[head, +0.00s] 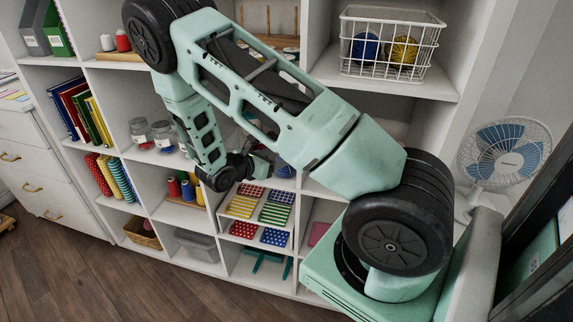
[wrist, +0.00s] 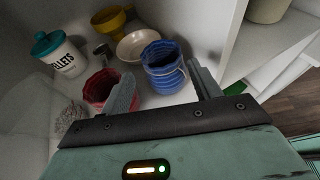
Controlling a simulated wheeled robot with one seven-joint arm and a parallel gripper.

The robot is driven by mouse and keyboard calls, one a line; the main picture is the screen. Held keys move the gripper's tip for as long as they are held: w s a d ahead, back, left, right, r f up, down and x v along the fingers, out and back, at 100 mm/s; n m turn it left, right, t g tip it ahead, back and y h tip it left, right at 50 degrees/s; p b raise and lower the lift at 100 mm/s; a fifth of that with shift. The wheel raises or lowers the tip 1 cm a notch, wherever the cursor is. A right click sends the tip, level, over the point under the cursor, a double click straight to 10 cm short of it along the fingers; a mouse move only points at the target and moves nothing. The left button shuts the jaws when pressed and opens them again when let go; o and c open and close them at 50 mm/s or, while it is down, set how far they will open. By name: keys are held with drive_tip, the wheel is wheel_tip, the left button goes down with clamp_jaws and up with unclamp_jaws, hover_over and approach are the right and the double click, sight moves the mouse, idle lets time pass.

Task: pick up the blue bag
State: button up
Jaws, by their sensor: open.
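The blue bag (wrist: 165,66) is ribbed and open at the top, with a thin handle at its right side. It stands on a white shelf (wrist: 215,30). In the wrist view it is beyond my gripper (wrist: 163,88), between the lines of the two fingers. The left finger overlaps a red bag (wrist: 96,88), which stands left of the blue one. In the head view my arm hides most of this compartment; a small blue patch (head: 286,170) shows beside the gripper, perhaps the blue bag.
A jar marked "PELLETS" (wrist: 62,58) with a teal lid, a small metal cup (wrist: 102,52), a yellow funnel (wrist: 110,18) and a cream bowl (wrist: 137,44) stand behind the bags. A wire ball (wrist: 72,120) lies left. A shelf divider (wrist: 236,42) rises at right.

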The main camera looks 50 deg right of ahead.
drive_tip(key=p+x, duration=0.1)
drive_tip(key=x, duration=0.5)
drive_tip(key=shift+s+d+f, duration=0.1)
drive_tip(key=shift+d+f, duration=0.05)
drive_tip(key=shift+f, duration=0.05)
drive_tip(key=c, duration=0.6)
